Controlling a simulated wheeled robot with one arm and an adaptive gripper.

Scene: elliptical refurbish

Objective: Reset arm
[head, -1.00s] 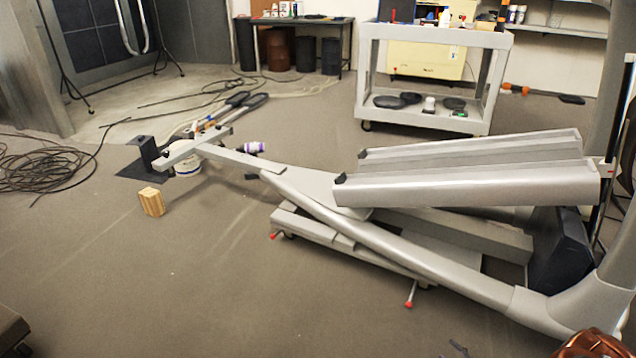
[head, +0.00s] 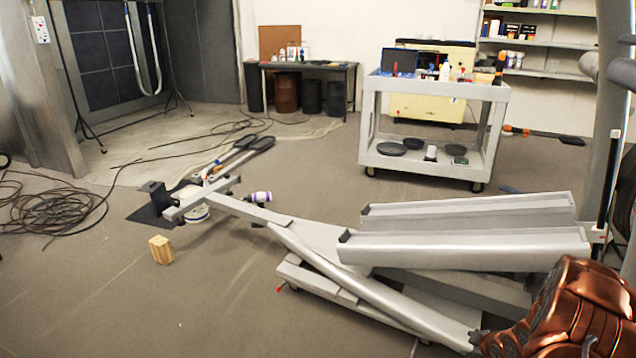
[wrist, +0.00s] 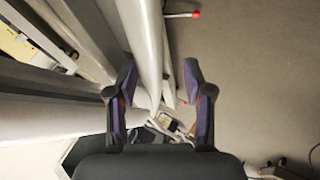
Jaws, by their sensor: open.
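My copper-coloured arm (head: 565,310) is raised at the lower right of the head view, in front of the elliptical machine's frame. In the wrist view, my gripper (wrist: 160,75) has its two dark and purple fingers spread wide, with nothing held between them. The silver elliptical machine (head: 465,252) fills the right half of the head view, with two long foot rails. Its pale tubes (wrist: 148,45) show beyond and left of the fingers in the wrist view. I cannot tell the exact gap between fingers and tubes.
A white cart (head: 430,88) with bottles stands behind the machine. A wooden block (head: 161,250) lies on the floor at left. Cables (head: 55,205) are coiled at the far left. A dark table (head: 308,67) stands at the back. The front-left floor is clear.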

